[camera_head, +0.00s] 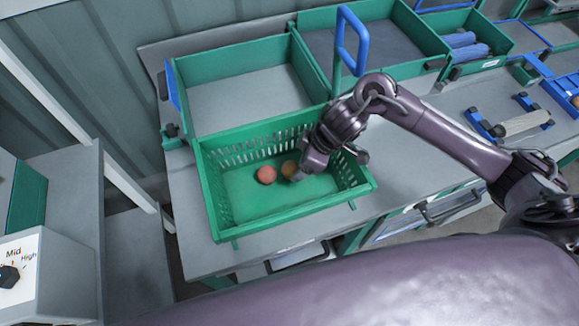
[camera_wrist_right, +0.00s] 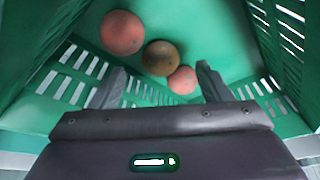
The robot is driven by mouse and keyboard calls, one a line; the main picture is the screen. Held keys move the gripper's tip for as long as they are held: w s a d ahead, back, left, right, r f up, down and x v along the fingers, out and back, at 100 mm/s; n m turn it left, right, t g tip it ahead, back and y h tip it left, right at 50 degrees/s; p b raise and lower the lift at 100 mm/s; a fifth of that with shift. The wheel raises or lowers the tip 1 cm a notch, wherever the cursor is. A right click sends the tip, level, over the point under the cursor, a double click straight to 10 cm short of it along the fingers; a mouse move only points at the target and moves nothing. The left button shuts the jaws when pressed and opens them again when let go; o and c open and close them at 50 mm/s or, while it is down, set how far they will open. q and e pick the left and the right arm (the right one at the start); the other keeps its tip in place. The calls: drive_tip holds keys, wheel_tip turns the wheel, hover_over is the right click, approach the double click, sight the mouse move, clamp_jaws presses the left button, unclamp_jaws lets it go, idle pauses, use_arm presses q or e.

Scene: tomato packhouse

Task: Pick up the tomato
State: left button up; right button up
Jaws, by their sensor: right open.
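Three tomatoes lie in a green slotted crate (camera_head: 222,208). A pinkish-red tomato (camera_head: 266,174) is left of my gripper in the head view; it is the large one at the top of the right wrist view (camera_wrist_right: 122,33). A brownish tomato (camera_head: 289,168) lies beside it and shows in the wrist view (camera_wrist_right: 160,58). A smaller-looking red tomato (camera_wrist_right: 182,80) shows between the fingers in the wrist view; I cannot make it out in the head view. My right gripper (camera_wrist_right: 160,78) is open and points down into the crate (camera_head: 298,177). My left gripper is not in view.
An empty green bin (camera_head: 250,92) stands behind the crate. A blue handle (camera_head: 352,38) rises at its right. Blue-ended rollers (camera_head: 520,123) lie on the grey bench to the right. The crate walls stand close around my gripper.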

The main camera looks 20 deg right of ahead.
sight(295, 166)
drive_tip(key=shift+a+f, duration=0.2)
drive_tip(key=shift+f, duration=0.15)
drive_tip(key=x, duration=0.3)
drive_tip(key=p+x, duration=0.1)
drive_tip(key=shift+w+a+f, duration=0.25)
drive_tip(key=shift+w+f, duration=0.05)
drive_tip(key=shift+w, duration=0.1)
drive_tip(key=shift+s, duration=0.1)
drive_tip(key=shift+c, duration=0.9)
drive_tip(key=c, duration=0.6)
